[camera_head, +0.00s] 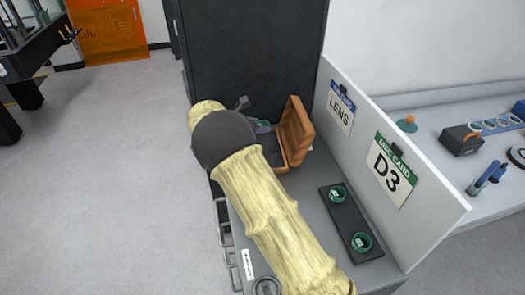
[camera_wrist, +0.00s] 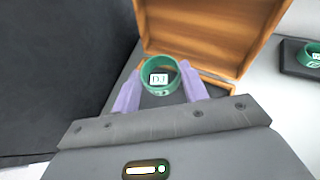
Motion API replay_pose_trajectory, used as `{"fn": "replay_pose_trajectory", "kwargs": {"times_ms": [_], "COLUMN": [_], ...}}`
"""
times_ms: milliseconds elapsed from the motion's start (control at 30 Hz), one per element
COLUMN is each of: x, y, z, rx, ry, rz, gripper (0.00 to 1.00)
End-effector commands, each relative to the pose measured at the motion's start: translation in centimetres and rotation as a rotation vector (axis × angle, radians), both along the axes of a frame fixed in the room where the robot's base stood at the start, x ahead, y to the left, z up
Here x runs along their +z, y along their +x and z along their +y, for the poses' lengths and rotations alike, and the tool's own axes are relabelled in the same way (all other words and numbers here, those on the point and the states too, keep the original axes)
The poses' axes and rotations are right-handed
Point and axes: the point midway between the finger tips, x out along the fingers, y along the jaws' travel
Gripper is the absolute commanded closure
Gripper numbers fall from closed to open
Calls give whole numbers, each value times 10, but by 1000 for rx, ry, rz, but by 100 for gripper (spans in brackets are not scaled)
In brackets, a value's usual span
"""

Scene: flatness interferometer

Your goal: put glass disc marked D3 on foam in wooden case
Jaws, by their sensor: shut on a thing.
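My gripper (camera_wrist: 159,92) has its purple fingers shut on a glass disc in a green ring (camera_wrist: 147,84). The disc's white label starts with D; the second character is too small to read surely. The gripper and disc are over the open wooden case (camera_wrist: 218,88), which has dark foam inside. I cannot tell whether the disc touches the foam. In the head view my arm partly covers the case, whose lid (camera_head: 297,131) stands open; my gripper (camera_head: 263,127) shows beside it and the held disc is hidden.
A dark tray (camera_head: 340,212) holds two green-ringed discs (camera_head: 338,194) (camera_head: 361,242). A white divider bears a LENS card (camera_head: 340,108) and a disc card reading D3 (camera_head: 391,170). A tall black cabinet (camera_head: 250,50) stands close behind the case. Open floor lies at left.

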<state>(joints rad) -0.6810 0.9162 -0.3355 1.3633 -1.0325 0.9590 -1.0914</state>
Motion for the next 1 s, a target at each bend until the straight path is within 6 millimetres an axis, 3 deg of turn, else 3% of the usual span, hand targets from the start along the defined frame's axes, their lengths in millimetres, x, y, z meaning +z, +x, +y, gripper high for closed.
{"fn": "replay_pose_trajectory", "kwargs": {"times_ms": [167, 500, 867, 1000], "x": [-6, -59, -64, -79], "y": [0, 0, 0, 0], "z": [0, 0, 0, 0], "rx": [1, 1, 1, 1], "ry": [-2, -2, 0, -2], "rz": [2, 2, 0, 2], "gripper": [79, 79, 79, 79]}}
